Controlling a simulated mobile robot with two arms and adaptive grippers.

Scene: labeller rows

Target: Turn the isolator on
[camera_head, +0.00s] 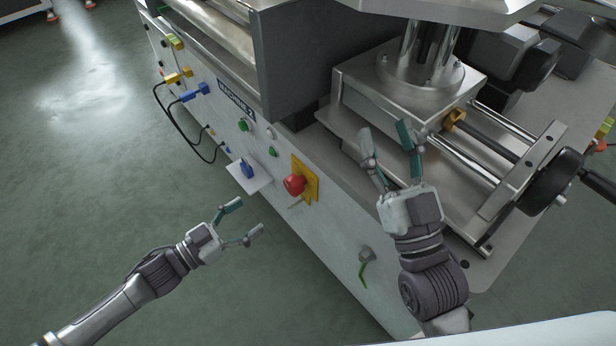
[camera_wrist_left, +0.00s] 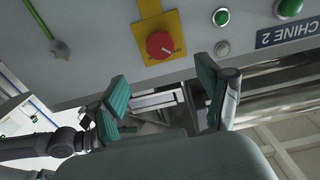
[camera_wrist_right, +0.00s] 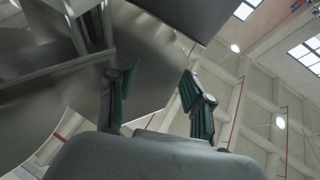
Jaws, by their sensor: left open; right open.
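The isolator appears to be the red rotary knob (camera_head: 295,184) on a yellow plate (camera_head: 310,184) on the machine's front panel. In the left wrist view the red knob (camera_wrist_left: 160,45) sits on its yellow plate above the space between my fingers; I cannot tell its setting. My left gripper (camera_head: 246,220) is open and empty, to the left of the knob and apart from it. It also shows in the left wrist view (camera_wrist_left: 160,88). My right gripper (camera_head: 386,140) is open and empty, in front of the machine's steel slide; its fingers show in the right wrist view (camera_wrist_right: 155,90).
A blue plug-like part (camera_head: 247,170) on a pale plate and green buttons (camera_head: 243,125) are left of the knob. A black handwheel (camera_head: 550,182) stands at the right. The floor (camera_head: 90,180) at left is clear.

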